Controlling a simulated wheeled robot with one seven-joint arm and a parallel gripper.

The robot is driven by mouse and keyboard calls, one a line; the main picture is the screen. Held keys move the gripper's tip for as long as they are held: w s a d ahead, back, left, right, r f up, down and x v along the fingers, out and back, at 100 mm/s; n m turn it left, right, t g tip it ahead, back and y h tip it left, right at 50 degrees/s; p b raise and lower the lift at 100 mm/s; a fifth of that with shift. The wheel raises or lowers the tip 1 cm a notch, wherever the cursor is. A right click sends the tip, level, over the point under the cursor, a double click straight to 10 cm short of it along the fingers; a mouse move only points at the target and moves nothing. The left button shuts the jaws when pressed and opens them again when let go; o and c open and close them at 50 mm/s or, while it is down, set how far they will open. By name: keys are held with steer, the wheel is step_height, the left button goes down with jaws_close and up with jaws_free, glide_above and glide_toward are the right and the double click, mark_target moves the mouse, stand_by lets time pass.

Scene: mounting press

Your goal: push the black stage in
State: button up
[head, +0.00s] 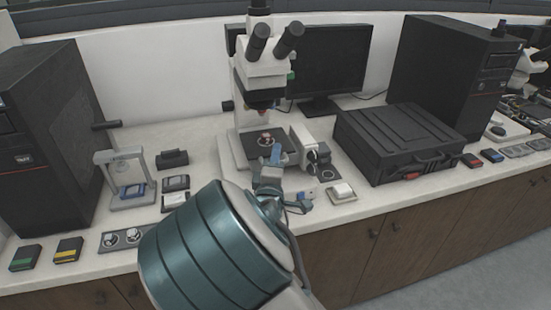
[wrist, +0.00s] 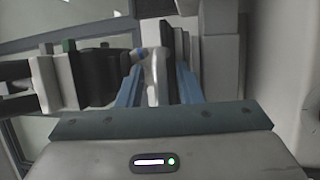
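A small dark plate with a round mark (head: 328,174), which seems to be the black stage, sits at the front right of a white block unit (head: 303,136) beside the microscope. How far out it stands I cannot tell. My gripper (head: 276,153) is at the front of the microscope, left of this plate and apart from it. In the wrist view its two blue fingers (wrist: 158,85) stand apart. A pale curved part (wrist: 153,72) shows between them, with a gap to the right finger. The stage cannot be made out clearly in the wrist view.
The microscope (head: 262,75) rises behind my gripper. A black case (head: 400,138) stands to the right and a small white box (head: 341,192) near the bench edge. A grey lever press (head: 122,168) and small cartridges are on the left. Bench left of the microscope is partly clear.

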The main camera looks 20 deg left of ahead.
steer(key=v, duration=1.3)
steer(key=shift+s+b, duration=0.35)
steer(key=shift+s, duration=0.05)
